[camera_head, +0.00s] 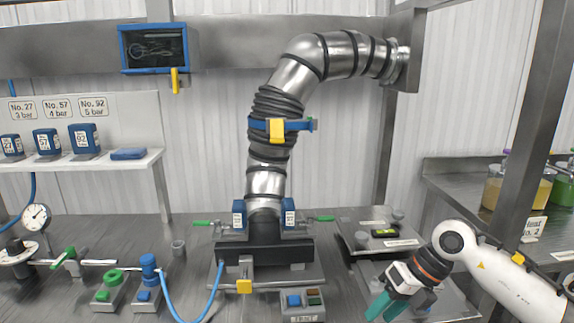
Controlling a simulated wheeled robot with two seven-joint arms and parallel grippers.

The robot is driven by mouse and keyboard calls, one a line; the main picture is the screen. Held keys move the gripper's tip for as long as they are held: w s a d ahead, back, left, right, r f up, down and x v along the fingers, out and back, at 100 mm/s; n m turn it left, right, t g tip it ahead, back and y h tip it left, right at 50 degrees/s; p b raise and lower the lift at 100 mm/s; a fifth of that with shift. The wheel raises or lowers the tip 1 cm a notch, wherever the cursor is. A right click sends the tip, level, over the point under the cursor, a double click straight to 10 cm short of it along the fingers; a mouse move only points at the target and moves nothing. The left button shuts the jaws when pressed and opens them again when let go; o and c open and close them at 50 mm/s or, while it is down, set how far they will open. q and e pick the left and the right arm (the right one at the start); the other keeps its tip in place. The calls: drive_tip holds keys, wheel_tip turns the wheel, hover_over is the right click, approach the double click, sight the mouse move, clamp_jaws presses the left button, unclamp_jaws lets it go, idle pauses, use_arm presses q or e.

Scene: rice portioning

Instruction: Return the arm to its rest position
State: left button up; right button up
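My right arm reaches in from the right edge of the head view. It is white, with an orange and black ring near the wrist. My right gripper (385,305), with teal fingers, points down and left at the lower right of the bench, in front of the small tray stand. I see nothing held in it, but the gap between the fingers is too small to judge. My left arm and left gripper are not in view.
A ribbed metal duct (265,180) rises from a black base (262,250) in the middle. A tray stand (375,238) stands right of it. Valves, a gauge (36,217) and a blue hose (207,305) are at left. A side counter (455,180) holds jars.

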drive_tip(key=s+a+r+m+t+y, duration=0.2)
drive_tip(key=a+r+y, duration=0.2)
drive_tip(key=a+y, duration=0.35)
drive_tip(key=s+a+r+m+t+y, duration=0.2)
drive_tip(key=a+r+t+y, duration=0.15)
drive_tip(key=a+y, duration=0.4)
drive_tip(key=w+d+m+t+h, duration=0.25)
drive_tip(key=m+t+h, duration=0.25)
drive_tip(key=m+t, duration=0.3)
drive_tip(key=w+d+m+t+h, duration=0.1)
drive_tip(key=d+m+t+h, duration=0.35)
drive_tip(key=m, duration=0.55)
drive_tip(key=s+d+f+m+g+h, duration=0.35)
drive_tip(key=d+f+m+h, duration=0.45)
drive_tip(key=f+m+h, duration=0.5)
drive_tip(key=s+d+f+m+g+y, duration=0.1)
drive_tip(key=s+f+g, duration=0.6)
drive_tip(key=s, duration=0.4)
drive_tip(key=s+d+f+m+g+y, duration=0.1)
drive_tip(key=s+f+g, duration=0.4)
drive_tip(key=s+f, duration=0.8)
drive_tip(key=f, duration=2.2)
drive_tip(key=s+d+f+g, duration=0.2)
drive_tip(key=s+f, duration=1.2)
drive_tip(key=s, duration=0.1)
drive_tip(key=shift+d+f, duration=0.2)
drive_tip(key=shift+d, duration=0.15)
